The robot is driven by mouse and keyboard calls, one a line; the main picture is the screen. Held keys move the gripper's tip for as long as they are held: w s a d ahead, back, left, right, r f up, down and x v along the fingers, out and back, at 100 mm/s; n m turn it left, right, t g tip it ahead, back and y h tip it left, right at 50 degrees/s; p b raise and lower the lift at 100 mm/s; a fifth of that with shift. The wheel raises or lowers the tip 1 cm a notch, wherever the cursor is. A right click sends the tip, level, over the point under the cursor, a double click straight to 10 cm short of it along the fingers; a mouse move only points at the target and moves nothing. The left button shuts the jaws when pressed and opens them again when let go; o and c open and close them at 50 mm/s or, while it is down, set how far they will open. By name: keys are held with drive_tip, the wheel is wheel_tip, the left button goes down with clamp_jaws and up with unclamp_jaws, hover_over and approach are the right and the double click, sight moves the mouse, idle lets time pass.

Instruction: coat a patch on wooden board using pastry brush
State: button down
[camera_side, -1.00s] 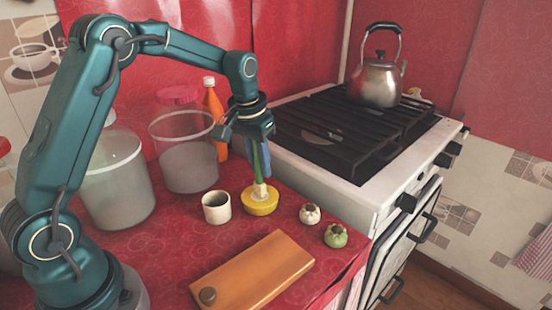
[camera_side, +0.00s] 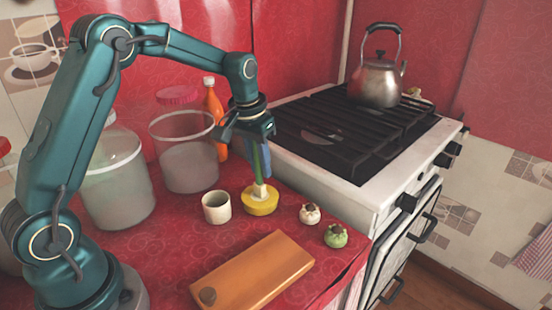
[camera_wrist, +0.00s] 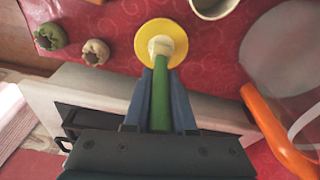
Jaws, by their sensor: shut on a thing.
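My gripper (camera_side: 257,150) is shut on the green handle of the pastry brush (camera_side: 262,165), which it holds upright with the bristles down. The pale bristle end meets the yellow round dish (camera_side: 260,204); whether it presses on the dish is hard to tell. In the wrist view, the brush (camera_wrist: 160,85) runs between my gripper's blue fingers (camera_wrist: 161,95), with its pale head over the yellow dish (camera_wrist: 176,33). The wooden board (camera_side: 255,272) lies flat at the counter's front, apart from the brush, with a dark round spot at its left end.
A cream cup (camera_side: 216,207) stands left of the dish. White (camera_side: 309,214) and green (camera_side: 335,236) small round pots stand to its right. Clear containers (camera_side: 118,180) and an orange bottle (camera_side: 213,110) stand behind. The stove (camera_side: 345,140) with a kettle (camera_side: 380,80) borders the counter at right.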

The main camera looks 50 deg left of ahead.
drive_tip(key=shift+f, duration=0.1)
drive_tip(key=shift+r, duration=3.55)
drive_tip(key=shift+r, duration=0.1)
